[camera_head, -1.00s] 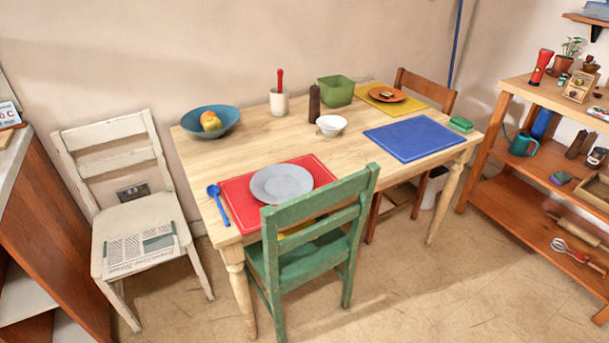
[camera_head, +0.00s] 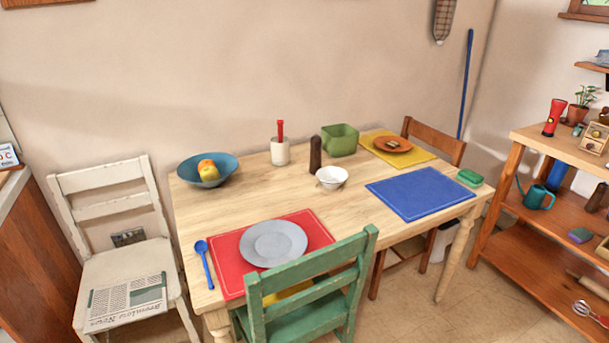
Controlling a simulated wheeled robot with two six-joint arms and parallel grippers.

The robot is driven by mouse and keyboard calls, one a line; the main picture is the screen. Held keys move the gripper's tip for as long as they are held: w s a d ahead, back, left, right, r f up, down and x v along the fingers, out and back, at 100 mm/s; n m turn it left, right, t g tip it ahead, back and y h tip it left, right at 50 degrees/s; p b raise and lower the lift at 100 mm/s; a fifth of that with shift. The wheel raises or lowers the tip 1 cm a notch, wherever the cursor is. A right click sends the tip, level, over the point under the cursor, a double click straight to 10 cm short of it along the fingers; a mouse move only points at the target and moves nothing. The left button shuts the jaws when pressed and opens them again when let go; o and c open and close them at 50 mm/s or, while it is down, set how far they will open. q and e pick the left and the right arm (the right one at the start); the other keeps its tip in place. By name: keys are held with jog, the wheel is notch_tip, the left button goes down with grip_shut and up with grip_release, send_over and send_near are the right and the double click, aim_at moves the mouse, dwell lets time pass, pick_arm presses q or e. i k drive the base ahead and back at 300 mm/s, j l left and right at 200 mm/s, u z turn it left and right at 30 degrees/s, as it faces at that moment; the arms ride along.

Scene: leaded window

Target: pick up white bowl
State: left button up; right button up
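A small white bowl (camera_head: 332,177) stands upright on the wooden table (camera_head: 240,214), near its middle. It is in front of a dark brown pepper mill (camera_head: 315,155) and to the left of a blue placemat (camera_head: 420,193). The bowl looks empty and nothing covers it. Neither of my grippers is in the head view.
A green chair (camera_head: 310,293) stands at the table's near side, and a white chair (camera_head: 128,275) with a newspaper is at the left. A grey plate (camera_head: 273,243) on a red mat, a blue fruit bowl (camera_head: 228,174), a white crock (camera_head: 280,153) and a green container (camera_head: 340,139) are on the table.

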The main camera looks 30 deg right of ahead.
aim_at(331, 177)
jog(key=i+l+u, duration=0.25)
jog(key=l, duration=1.1)
jog(key=l+u, duration=0.3)
jog(key=l, duration=1)
jog(key=k, duration=0.05)
